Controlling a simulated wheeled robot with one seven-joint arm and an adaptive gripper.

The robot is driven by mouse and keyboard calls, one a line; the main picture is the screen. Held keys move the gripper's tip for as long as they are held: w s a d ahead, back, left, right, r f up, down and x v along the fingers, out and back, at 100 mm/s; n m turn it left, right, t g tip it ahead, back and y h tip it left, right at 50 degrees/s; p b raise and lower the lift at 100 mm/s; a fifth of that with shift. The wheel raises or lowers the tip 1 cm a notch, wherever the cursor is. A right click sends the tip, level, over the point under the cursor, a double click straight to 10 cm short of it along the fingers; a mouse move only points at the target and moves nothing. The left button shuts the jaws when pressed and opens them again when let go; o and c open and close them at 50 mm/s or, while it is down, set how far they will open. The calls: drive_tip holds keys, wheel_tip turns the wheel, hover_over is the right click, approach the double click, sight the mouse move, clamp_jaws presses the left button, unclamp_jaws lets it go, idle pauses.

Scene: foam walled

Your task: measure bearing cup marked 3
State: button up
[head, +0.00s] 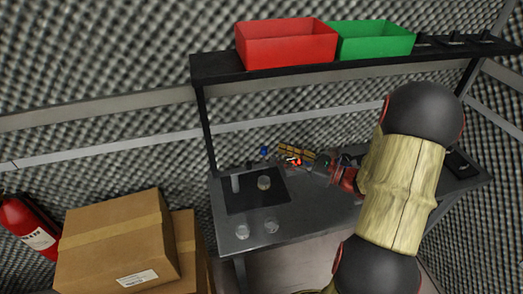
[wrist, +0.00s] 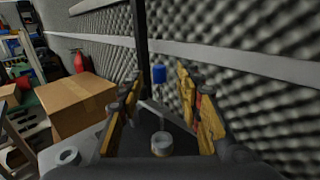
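Several small bearing cups are on the grey table. One cup (head: 264,183) sits on the dark mat (head: 240,203); two more, a left cup (head: 242,232) and a right cup (head: 271,226), stand near the front edge. No number on any cup can be read. My gripper (head: 287,156) is above the table behind the mat, its yellow-padded fingers spread with nothing between the tips. In the wrist view, my gripper (wrist: 163,102) is open, with a ring-shaped cup (wrist: 162,145) seen between and below the fingers. Another cup (wrist: 69,157) is at lower left.
A slim grey upright piece (head: 236,184) stands on the mat, and a blue-topped item (head: 264,150) is behind it. A shelf (head: 215,68) overhead carries a red bin (head: 288,50) and a green bin (head: 375,44). Cardboard boxes (head: 115,245) are at left.

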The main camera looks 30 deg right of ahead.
sight(264, 148)
drive_tip(key=shift+b+x, duration=0.7)
drive_tip(key=shift+x, duration=2.8)
drive_tip(key=shift+c, duration=0.5)
drive_tip(key=c, duration=0.7)
clamp_jaws()
drive_tip(key=shift+f, duration=0.15)
wheel_tip(264, 148, down, 5)
drive_tip(key=shift+r+b, duration=0.1)
drive_tip(key=shift+b, duration=0.85)
drive_tip(key=shift+a, duration=0.1)
drive_tip(key=o, duration=0.8)
unclamp_jaws()
